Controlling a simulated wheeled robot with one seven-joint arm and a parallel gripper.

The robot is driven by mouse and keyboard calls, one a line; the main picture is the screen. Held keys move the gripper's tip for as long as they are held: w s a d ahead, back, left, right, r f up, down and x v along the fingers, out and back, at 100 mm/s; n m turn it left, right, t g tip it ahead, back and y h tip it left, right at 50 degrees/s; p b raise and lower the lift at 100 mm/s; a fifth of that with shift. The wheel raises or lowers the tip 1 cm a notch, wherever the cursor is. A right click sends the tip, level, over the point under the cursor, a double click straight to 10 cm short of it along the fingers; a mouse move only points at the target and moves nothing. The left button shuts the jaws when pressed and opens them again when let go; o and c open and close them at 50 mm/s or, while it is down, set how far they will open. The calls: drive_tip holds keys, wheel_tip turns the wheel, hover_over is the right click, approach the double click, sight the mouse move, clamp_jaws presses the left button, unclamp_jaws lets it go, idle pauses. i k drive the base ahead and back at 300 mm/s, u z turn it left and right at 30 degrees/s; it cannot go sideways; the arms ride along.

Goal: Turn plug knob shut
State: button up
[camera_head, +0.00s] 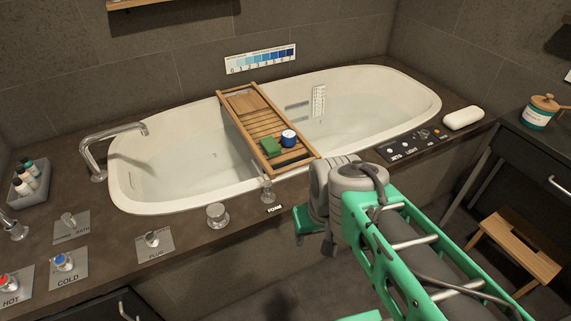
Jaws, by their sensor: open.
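The plug knob (152,239) is a small metal knob with a short lever, on a square plate with a "PLUG" label on the dark counter in front of the tub's left end. My gripper (314,238) is at the end of my green and grey arm, beyond the counter's front edge, well to the right of the plug knob. It is open and apart from the knob; my wrist partly hides it. The white bathtub (150,208) holds water. Its drain plug cannot be made out.
Nearby stand a bath knob (68,220), a cold knob (64,262), a hot knob (9,284) and a round metal knob (217,215). A tall faucet (97,160) rises behind. A wooden caddy (240,125) spans the tub. A stool (515,250) stands right.

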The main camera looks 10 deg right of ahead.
sight(151, 239)
drive_tip(key=u, duration=1.35)
drive_tip(key=k, duration=0.5)
drive_tip(key=z, duration=1.15)
drive_tip(key=i, duration=0.8)
drive_tip(key=u, duration=1.7)
